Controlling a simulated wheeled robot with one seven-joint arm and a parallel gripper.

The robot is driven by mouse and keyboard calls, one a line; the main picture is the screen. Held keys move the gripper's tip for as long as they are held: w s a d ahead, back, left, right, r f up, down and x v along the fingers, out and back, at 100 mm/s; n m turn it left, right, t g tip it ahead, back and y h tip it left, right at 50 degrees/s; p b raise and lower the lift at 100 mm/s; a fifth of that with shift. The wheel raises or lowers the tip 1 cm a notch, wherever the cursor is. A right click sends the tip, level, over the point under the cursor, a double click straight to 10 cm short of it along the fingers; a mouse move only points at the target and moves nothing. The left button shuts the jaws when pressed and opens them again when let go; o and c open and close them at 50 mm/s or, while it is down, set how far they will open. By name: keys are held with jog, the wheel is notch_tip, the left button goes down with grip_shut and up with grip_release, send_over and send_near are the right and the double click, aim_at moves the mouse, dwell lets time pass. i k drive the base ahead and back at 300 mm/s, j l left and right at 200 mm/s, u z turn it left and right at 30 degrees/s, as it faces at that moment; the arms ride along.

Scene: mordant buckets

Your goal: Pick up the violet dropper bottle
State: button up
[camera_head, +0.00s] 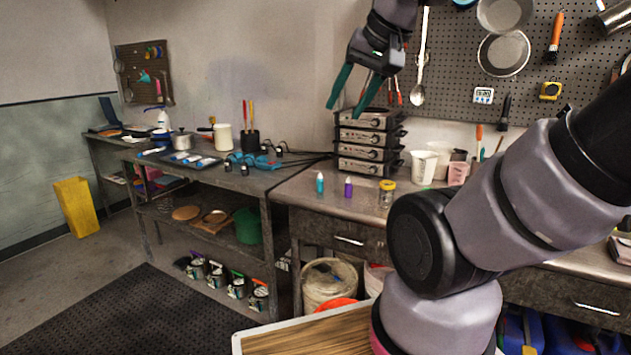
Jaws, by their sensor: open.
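The violet dropper bottle (348,188) stands upright on the metal counter (322,197), near its front edge. A teal dropper bottle (320,183) stands upright just to its left, apart from it. A small jar with a yellow lid (387,194) stands to its right. My gripper (345,105) is raised high above the counter, in front of the back wall. Its two teal fingers point down and are spread open, with nothing between them. The violet bottle is in plain view and nothing touches it.
A stack of grey hot plates (368,142) stands behind the bottles. White and pink beakers (423,167) stand to the right, partly close to my arm. A pegboard (530,60) with hanging pans and tools is behind. A lower workbench (262,181) is at left.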

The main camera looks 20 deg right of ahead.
aim_at(348, 187)
jog(key=i+j+z, duration=0.1)
jog(key=i+j, duration=1.5)
jog(key=z, duration=0.45)
jog(key=i+j+z, duration=0.1)
jog(key=z, duration=0.4)
jog(key=j+z, duration=0.15)
jog(key=z, duration=0.3)
jog(key=j+z, duration=0.1)
jog(key=z, duration=1.2)
